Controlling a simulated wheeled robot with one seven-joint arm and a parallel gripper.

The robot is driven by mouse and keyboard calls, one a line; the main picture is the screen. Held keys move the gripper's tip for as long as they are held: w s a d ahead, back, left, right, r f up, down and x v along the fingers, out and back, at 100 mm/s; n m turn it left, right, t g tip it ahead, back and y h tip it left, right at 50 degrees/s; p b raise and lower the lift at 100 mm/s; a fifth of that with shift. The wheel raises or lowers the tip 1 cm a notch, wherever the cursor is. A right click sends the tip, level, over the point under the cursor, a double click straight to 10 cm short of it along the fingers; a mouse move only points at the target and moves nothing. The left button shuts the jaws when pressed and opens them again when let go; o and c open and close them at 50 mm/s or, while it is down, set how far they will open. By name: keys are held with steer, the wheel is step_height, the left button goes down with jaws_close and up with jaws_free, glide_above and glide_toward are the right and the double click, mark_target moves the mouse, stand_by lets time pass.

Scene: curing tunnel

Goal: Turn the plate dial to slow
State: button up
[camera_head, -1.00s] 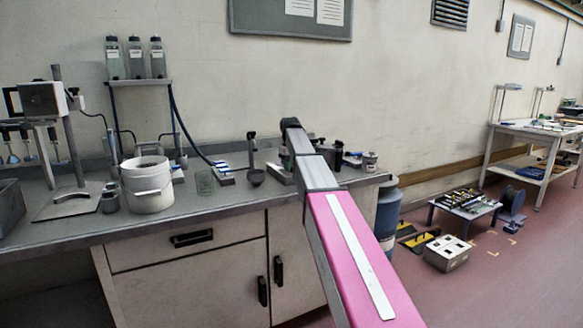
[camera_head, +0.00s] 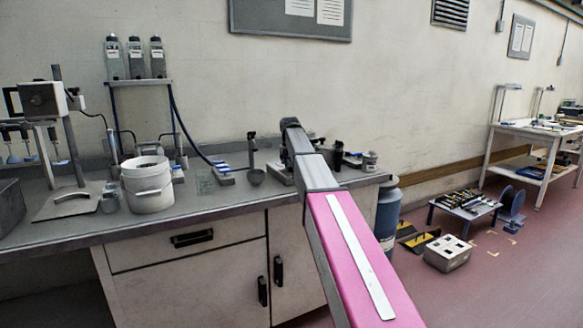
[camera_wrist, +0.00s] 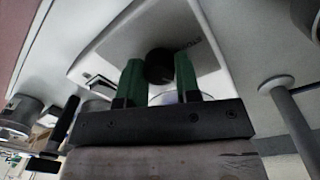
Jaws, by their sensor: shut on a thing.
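In the wrist view the dark round dial (camera_wrist: 160,66) sits on the pale front panel of the plate (camera_wrist: 105,62). My gripper (camera_wrist: 158,72) has its two green fingers on either side of the dial and is shut on it. Small dark lettering shows beside the dial, too small to read, so I cannot tell its setting. In the head view my arm reaches over the bench and hides the gripper, the dial and most of the plate.
A white bucket (camera_head: 148,190) and a bottle rack (camera_head: 140,82) stand on the bench (camera_head: 225,208) to the left. A small dark-headed stand (camera_head: 252,150) is just left of my arm. Small jars (camera_head: 370,161) stand to its right. A thin rod (camera_wrist: 292,120) is at the right in the wrist view.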

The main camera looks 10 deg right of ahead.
stand_by(0.3)
steer(key=o, duration=0.9)
steer(key=shift+r, duration=0.1)
steer(key=r, duration=1)
steer(key=shift+a+r, duration=0.25)
steer(key=shift+r, duration=0.1)
